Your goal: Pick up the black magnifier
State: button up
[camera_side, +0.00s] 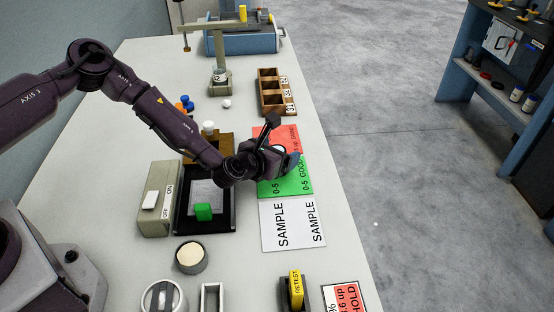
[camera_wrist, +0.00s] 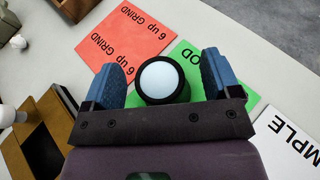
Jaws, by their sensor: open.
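The black magnifier (camera_wrist: 140,86), a round black rim around a pale lens, shows in the wrist view. It sits at the border of the red "6 up GRIND" card (camera_wrist: 122,40) and the green "0-5 GOOD" card (camera_wrist: 186,53). My gripper (camera_wrist: 172,72) is open, with one blue finger on each side of the magnifier. Gaps show between the fingers and the rim, so it is not gripped. In the side view my gripper (camera_side: 287,160) is low over these cards, and it hides the magnifier there.
A white "SAMPLE" card (camera_side: 291,236) lies nearer the camera. Left of my gripper are a black tray (camera_side: 184,222) with a green block and an ON/OFF switch box (camera_side: 153,215). A wooden compartment box (camera_side: 263,97) stands behind. The table's right edge is close.

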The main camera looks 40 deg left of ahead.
jog(key=c, duration=1)
